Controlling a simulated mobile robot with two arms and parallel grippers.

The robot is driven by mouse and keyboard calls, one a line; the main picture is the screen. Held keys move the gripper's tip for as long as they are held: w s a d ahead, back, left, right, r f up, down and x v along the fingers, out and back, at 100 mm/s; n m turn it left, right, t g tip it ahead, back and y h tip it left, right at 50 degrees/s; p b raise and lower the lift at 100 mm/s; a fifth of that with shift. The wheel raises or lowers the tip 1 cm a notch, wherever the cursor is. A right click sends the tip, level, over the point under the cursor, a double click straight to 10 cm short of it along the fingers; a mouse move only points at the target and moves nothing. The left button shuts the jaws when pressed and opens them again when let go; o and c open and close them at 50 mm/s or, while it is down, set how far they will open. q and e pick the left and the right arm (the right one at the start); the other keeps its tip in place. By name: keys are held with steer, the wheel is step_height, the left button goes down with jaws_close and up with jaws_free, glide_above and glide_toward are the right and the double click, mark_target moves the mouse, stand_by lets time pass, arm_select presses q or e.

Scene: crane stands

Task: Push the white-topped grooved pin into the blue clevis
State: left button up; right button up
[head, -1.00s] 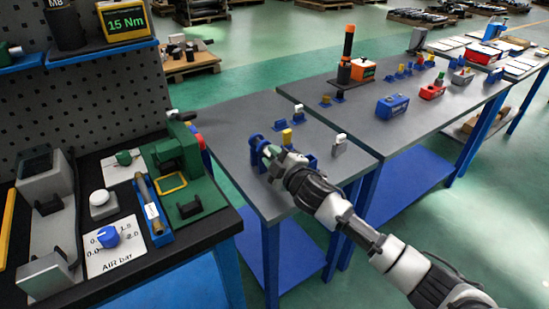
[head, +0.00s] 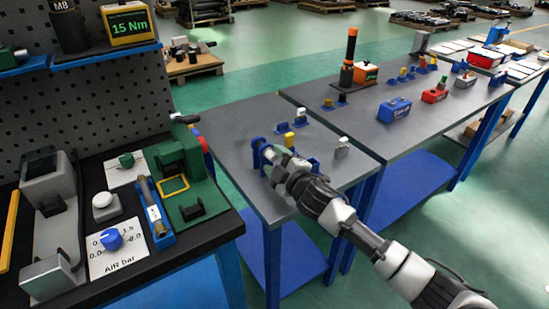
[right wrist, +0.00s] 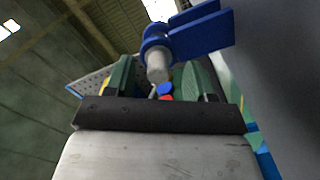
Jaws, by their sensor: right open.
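The blue clevis (head: 258,144) stands near the left part of the grey middle table. In the right wrist view it shows as a blue bracket with rings (right wrist: 200,34). A light grey cylindrical pin end (right wrist: 158,68) sticks out of its ring toward the camera; its grooves cannot be made out. My right gripper (head: 270,158) is beside the clevis. In the right wrist view its green-padded fingers (right wrist: 160,82) are apart, one on each side of the pin end. I cannot tell whether they touch it. My left gripper is not in view.
A yellow-topped blue piece (head: 289,139), a white-topped blue piece (head: 300,116) and a grey, white-topped block (head: 342,146) stand near the clevis. A blue box (head: 394,109) lies on the table behind. The black bench (head: 225,222) with a green fixture is at left.

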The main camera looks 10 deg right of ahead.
steer(key=shift+p+v, duration=0.65)
steer(key=shift+v, duration=1.45)
steer(key=shift+r, duration=0.1)
steer(key=shift+s, duration=0.1)
steer(key=v, duration=1.1)
steer(key=s+d+f+m+g+h+p, duration=0.1)
steer(key=s+d+f+m+g+h, duration=0.15)
steer(key=f, duration=0.75)
steer(key=s+d+f+m+g+h+p, duration=0.1)
steer(key=s+d+f+m+g, duration=0.15)
steer(key=f, duration=0.75)
steer(key=s+d+f+m+g+h+p, duration=0.1)
steer(key=s+d+f+m+g+h, duration=0.15)
steer(key=f, duration=0.65)
steer(key=s+f+m+g+p, duration=0.2)
steer(key=s+f+m+g, duration=0.15)
steer(key=s+f, duration=1)
steer(key=s+a+f+m+g, duration=0.1)
steer(key=s+a+f+g, duration=0.1)
steer(key=s, duration=0.9)
steer(key=s+a+f+m+g, duration=0.1)
steer(key=s+a+f+g, duration=0.1)
steer(key=s, duration=0.9)
step_height(320, 180, down, 2)
steer(key=shift+s+f+m+g+p, duration=0.1)
steer(key=shift+s+m+g+p, duration=0.25)
steer(key=shift+g+p, duration=0.15)
